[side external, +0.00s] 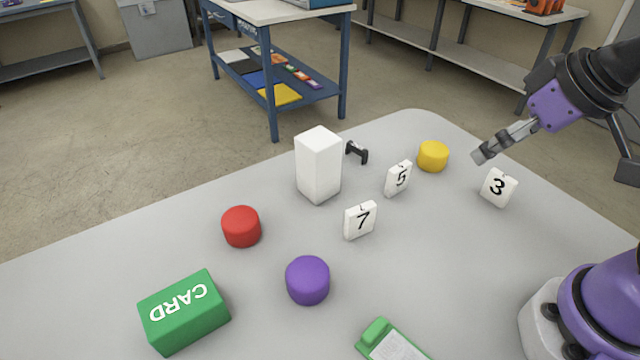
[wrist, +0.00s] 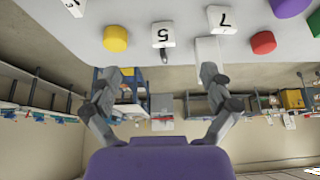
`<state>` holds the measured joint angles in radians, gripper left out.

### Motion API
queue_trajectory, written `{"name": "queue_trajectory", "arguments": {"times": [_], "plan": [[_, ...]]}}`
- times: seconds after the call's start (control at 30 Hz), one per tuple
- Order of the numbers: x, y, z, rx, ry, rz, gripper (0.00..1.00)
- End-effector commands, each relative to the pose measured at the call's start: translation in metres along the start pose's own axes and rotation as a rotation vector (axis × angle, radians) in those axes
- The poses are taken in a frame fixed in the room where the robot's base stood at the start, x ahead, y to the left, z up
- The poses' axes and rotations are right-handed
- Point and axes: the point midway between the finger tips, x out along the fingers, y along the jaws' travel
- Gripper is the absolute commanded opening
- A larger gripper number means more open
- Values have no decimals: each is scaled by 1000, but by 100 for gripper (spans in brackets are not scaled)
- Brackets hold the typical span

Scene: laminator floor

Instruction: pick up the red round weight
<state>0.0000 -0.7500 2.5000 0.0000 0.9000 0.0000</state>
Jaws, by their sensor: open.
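The red round weight (side external: 241,226) stands on the grey table, left of the tall white block in the side view. It also shows at the upper right of the wrist view (wrist: 263,42). My gripper (side external: 481,157) is above the table at the right, far from the red weight and near the yellow round weight (side external: 433,156). In the wrist view its two fingers (wrist: 163,80) are spread wide with nothing between them held. A purple round weight (side external: 307,280) stands in front and to the right of the red one.
A tall white block (side external: 318,165) stands beside a small black dumbbell shape (side external: 356,152). Number tiles 7 (side external: 360,220), 5 (side external: 398,178) and 3 (side external: 498,187) stand upright. A green CARD box (side external: 184,312) and green clipboard-like item (side external: 393,345) lie in front. The table's left side is clear.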

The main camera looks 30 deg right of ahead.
Motion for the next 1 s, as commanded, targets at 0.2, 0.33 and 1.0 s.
{"name": "queue_trajectory", "arguments": {"times": [0.2,0.33,1.0], "plan": [[0,0,0,0,0,0,100],[0,0,0,-1,0,0,100],[120,-219,-114,-454,20,-250,100]]}}
